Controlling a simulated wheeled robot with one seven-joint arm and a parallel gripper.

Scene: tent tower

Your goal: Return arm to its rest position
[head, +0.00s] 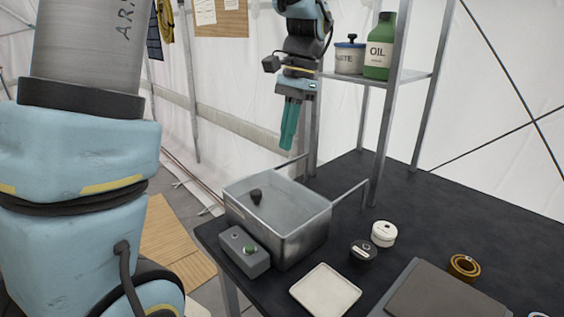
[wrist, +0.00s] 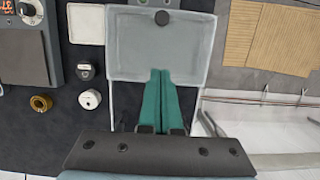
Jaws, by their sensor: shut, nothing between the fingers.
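My gripper (head: 290,122) hangs from my arm in the upper middle of the head view, pointing down. Its teal fingers are closed together with nothing between them. It is in the air above and behind the metal basin, apart from it. In the wrist view the closed fingers of my gripper (wrist: 159,100) point toward the basin (wrist: 130,50).
The metal basin (head: 305,222) with a dark knob stands at the table's left edge, a grey button box (head: 245,252) before it. A white tray (head: 325,291), two small round containers and a tape roll (head: 464,267) lie right. A shelf (head: 392,82) holds a green oil bottle (head: 380,47).

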